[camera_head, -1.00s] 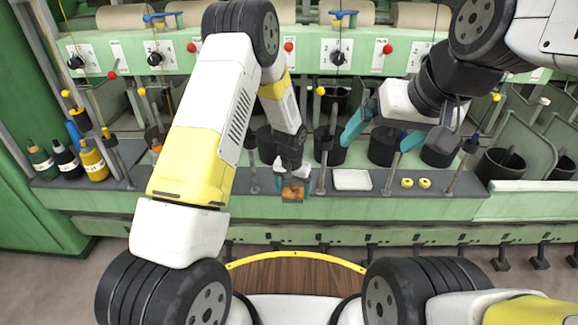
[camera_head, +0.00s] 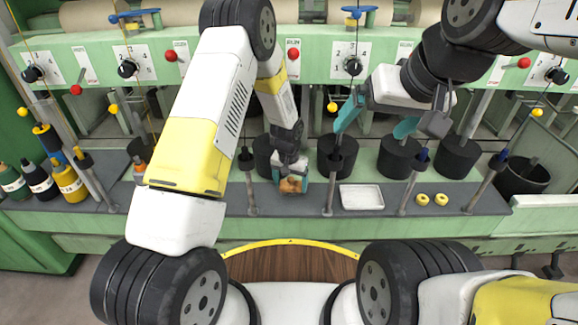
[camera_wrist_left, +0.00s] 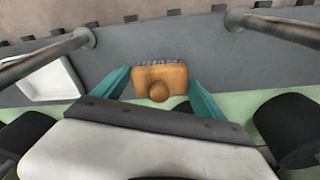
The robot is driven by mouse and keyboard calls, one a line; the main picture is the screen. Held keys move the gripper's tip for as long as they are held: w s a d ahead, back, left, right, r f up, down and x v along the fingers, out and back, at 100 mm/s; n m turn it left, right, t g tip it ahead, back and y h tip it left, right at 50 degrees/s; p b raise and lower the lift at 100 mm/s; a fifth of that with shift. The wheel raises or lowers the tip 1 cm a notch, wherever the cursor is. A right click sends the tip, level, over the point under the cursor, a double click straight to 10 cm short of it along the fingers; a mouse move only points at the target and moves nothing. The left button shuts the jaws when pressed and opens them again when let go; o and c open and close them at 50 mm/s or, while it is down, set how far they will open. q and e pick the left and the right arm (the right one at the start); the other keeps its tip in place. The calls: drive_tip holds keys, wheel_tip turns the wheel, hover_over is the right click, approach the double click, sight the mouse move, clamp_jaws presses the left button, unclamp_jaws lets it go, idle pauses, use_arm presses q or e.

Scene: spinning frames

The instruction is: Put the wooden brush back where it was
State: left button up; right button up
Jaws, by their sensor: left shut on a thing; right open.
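The wooden brush (camera_head: 291,185) is a small orange-brown block with a round knob and dark bristles along one side. My left gripper (camera_head: 290,180) is shut on it, just over the grey shelf (camera_head: 237,197). In the left wrist view the brush (camera_wrist_left: 160,80) sits between the teal fingers (camera_wrist_left: 160,92), with its bristles toward the shelf's front edge. I cannot tell whether it touches the shelf. My right gripper (camera_head: 377,120) is open and empty, above the dark pots to the right.
A white tray (camera_head: 361,197) and two yellow rings (camera_head: 431,199) lie right of the brush. Metal posts (camera_head: 331,186) rise from the shelf on either side. Dark pots (camera_head: 337,157) stand behind. Several bottles (camera_head: 68,184) stand at the left.

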sight(290, 181)
use_arm(q)
drive_tip(key=f, duration=0.3)
drive_tip(key=shift+s, duration=0.2)
drive_tip(key=shift+f, duration=0.15)
drive_tip(key=shift+w+f, duration=0.1)
drive_tip(key=shift+f, duration=0.05)
drive_tip(key=o, duration=1.1)
drive_tip(key=shift+r, duration=0.45)
drive_tip(key=r, duration=0.4)
drive_tip(key=s+r, duration=0.1)
drive_tip(key=r, duration=0.1)
drive_tip(key=shift+a+r, duration=0.15)
drive_tip(key=shift+r, duration=0.25)
